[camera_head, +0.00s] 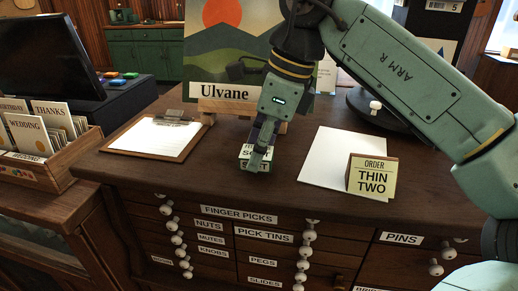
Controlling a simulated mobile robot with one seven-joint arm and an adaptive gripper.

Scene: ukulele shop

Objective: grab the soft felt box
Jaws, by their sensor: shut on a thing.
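A small box (246,164) with a pale label sits at the counter's front edge, in the middle of the head view. Part of its label is covered by my gripper, and the letters that show are only partly readable. My gripper (257,160) points down from my arm and is shut on the box, with a finger in front of it. I cannot tell whether the box rests on the counter or is slightly above it.
A clipboard (158,138) lies to the left on the dark counter (225,190). The "Ulvane" picture (225,60) is close behind. A card rack (40,175) and monitor (48,60) are at far left.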

